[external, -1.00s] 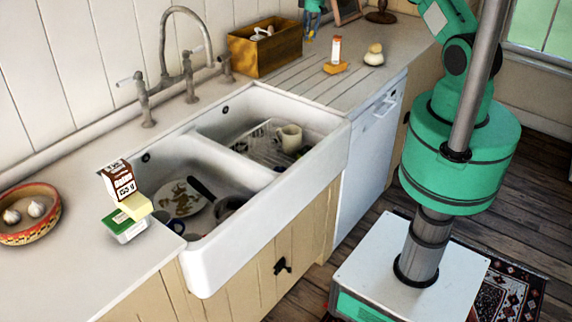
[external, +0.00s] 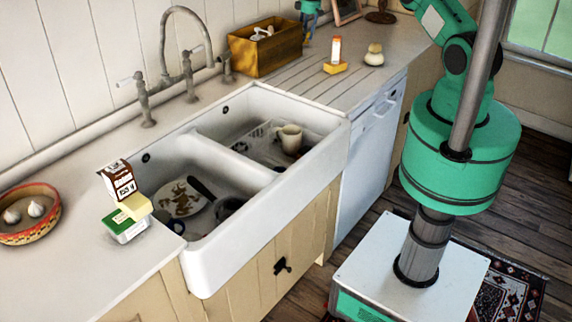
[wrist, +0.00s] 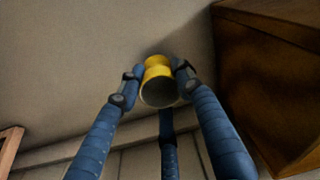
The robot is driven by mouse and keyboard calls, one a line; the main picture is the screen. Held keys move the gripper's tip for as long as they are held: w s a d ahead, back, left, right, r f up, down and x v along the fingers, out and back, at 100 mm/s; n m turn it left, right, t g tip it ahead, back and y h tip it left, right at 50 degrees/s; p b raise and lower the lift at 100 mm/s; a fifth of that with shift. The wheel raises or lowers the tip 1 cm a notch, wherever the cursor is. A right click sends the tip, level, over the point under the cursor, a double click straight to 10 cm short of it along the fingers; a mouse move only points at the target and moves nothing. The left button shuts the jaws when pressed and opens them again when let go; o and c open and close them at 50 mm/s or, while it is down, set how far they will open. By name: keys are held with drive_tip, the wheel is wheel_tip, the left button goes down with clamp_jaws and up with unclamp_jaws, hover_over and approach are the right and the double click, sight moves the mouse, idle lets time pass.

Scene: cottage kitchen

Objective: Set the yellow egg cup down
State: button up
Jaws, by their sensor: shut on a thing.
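The yellow egg cup (wrist: 157,68) is between the blue fingertips of my gripper (wrist: 158,80) in the wrist view, with its dark open mouth towards the camera. My gripper is shut on it. A soft shadow lies on the pale countertop (wrist: 110,50) around the cup; I cannot tell whether the cup touches the counter. In the external view my gripper (external: 308,28) is small, at the top edge beside the wooden box, and the cup is too small to make out.
The wooden box (external: 264,50) stands close beside my gripper; its side (wrist: 275,80) fills the right of the wrist view. A wooden frame (external: 346,10) is on the other side. The drainboard between is clear.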

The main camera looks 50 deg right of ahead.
drive_tip(key=shift+f, duration=0.9)
drive_tip(key=shift+f, duration=0.15)
drive_tip(key=o, duration=1.2)
drive_tip(key=r, duration=0.4)
drive_tip(key=s+r, duration=0.1)
drive_tip(key=r, duration=0.7)
drive_tip(key=shift+s+d, duration=0.2)
drive_tip(key=shift+d, duration=0.1)
drive_tip(key=shift+r, duration=0.1)
